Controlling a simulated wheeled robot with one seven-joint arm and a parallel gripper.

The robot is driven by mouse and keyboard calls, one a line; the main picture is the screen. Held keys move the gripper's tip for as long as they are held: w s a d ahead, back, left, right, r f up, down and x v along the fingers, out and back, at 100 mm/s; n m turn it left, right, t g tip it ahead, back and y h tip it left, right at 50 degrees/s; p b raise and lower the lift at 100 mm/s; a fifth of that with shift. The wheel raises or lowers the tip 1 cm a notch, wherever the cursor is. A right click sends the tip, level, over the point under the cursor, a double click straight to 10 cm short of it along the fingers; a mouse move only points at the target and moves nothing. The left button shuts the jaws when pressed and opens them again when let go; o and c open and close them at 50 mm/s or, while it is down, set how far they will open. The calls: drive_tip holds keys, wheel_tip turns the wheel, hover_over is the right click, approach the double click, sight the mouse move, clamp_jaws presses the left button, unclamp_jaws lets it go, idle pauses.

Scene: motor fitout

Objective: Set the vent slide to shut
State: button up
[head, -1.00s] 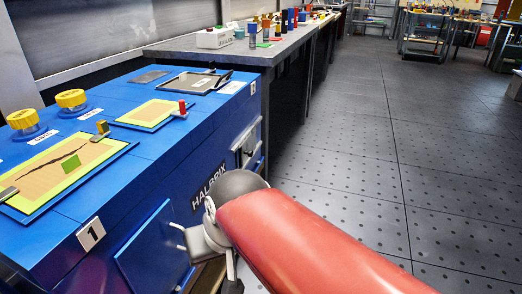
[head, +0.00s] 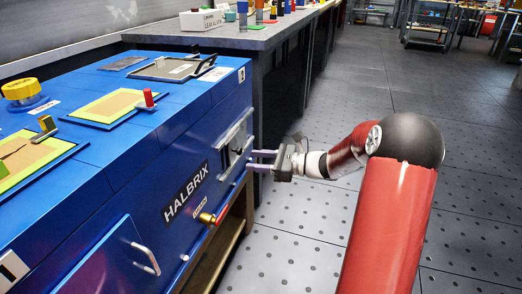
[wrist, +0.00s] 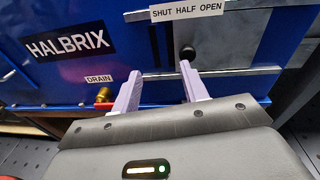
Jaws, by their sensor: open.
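The vent slide is on the blue cabinet's side, where a metal plate (head: 235,140) shows in the head view. In the wrist view its black knob (wrist: 187,52) stands just below the label "SHUT HALF OPEN" (wrist: 188,12), roughly under the word HALF. My gripper (wrist: 160,69) is open, with its two pale purple fingers pointing at the panel. The right fingertip is just below the knob in the picture; I cannot tell whether they touch. Nothing is between the fingers. In the head view my gripper (head: 250,160) is close to the plate.
A brass drain fitting (wrist: 104,95) with a red handle is left of my fingers in the wrist view. The cabinet (head: 150,185) has a handled door (head: 105,265) low on its side. A long workbench (head: 225,38) stands behind. The floor to the right is clear.

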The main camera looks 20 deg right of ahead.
sight(241, 151)
drive_tip(key=w+a, duration=0.1)
drive_tip(key=w, duration=0.1)
drive_tip(key=w+m+t, duration=0.1)
drive_tip(key=w, duration=0.1)
drive_tip(key=w+a+m, duration=0.1)
drive_tip(key=w, duration=0.1)
drive_tip(key=shift+w+a+f+t, duration=0.2)
drive_tip(key=shift+a+f+t, duration=0.1)
drive_tip(key=shift+a+t, duration=0.1)
clamp_jaws()
